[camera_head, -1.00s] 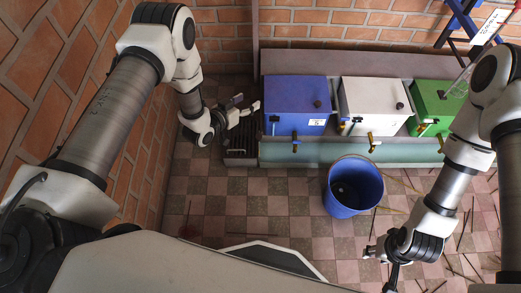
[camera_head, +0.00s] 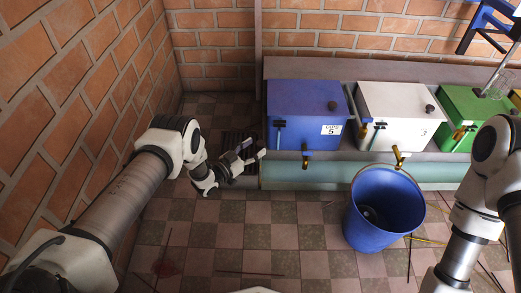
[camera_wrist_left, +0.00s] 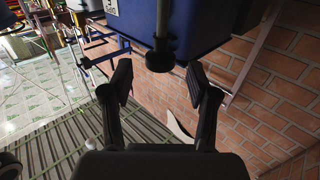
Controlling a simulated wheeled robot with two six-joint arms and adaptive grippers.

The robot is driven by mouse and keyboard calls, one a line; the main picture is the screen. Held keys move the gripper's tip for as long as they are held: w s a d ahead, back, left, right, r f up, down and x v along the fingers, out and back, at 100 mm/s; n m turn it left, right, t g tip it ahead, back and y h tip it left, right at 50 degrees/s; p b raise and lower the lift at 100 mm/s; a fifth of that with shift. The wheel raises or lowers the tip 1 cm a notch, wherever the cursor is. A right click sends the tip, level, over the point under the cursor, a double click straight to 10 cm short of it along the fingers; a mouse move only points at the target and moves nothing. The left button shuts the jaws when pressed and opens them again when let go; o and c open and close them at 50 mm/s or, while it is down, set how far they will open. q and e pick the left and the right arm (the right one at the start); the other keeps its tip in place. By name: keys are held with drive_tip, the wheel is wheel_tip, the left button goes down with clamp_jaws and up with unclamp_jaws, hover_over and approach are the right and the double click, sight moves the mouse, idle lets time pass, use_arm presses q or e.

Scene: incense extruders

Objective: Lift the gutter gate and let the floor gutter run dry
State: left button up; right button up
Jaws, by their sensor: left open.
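The floor gutter (camera_head: 350,172) is a long channel of teal liquid in front of the boxes. I cannot make out the gutter gate clearly. My right gripper is out of view.
A blue box (camera_head: 308,100), a white box (camera_head: 395,105) and a green box (camera_head: 470,108) stand behind the gutter, with brass taps in front. A blue bucket (camera_head: 384,215) stands on the checkered floor. Thin sticks lie about. A brick wall (camera_head: 90,90) bounds the left.

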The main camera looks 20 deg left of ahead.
sight(257, 146)
use_arm(q)
drive_tip(key=x, duration=0.1)
drive_tip(key=b+x, duration=0.1)
drive_tip(key=shift+w+d+f, duration=0.2)
drive_tip(key=shift+w, duration=0.15)
drive_tip(key=shift+w+d+r, duration=0.15)
drive_tip(key=shift+w+r, duration=0.05)
drive_tip(key=shift+w, duration=0.1)
clamp_jaws()
wheel_tip(257, 146, up, 5)
drive_tip(key=p, duration=0.3)
drive_tip(key=shift+f+p, duration=0.15)
drive_tip(key=shift+p, duration=0.2)
drive_tip(key=shift+f, duration=0.2)
unclamp_jaws()
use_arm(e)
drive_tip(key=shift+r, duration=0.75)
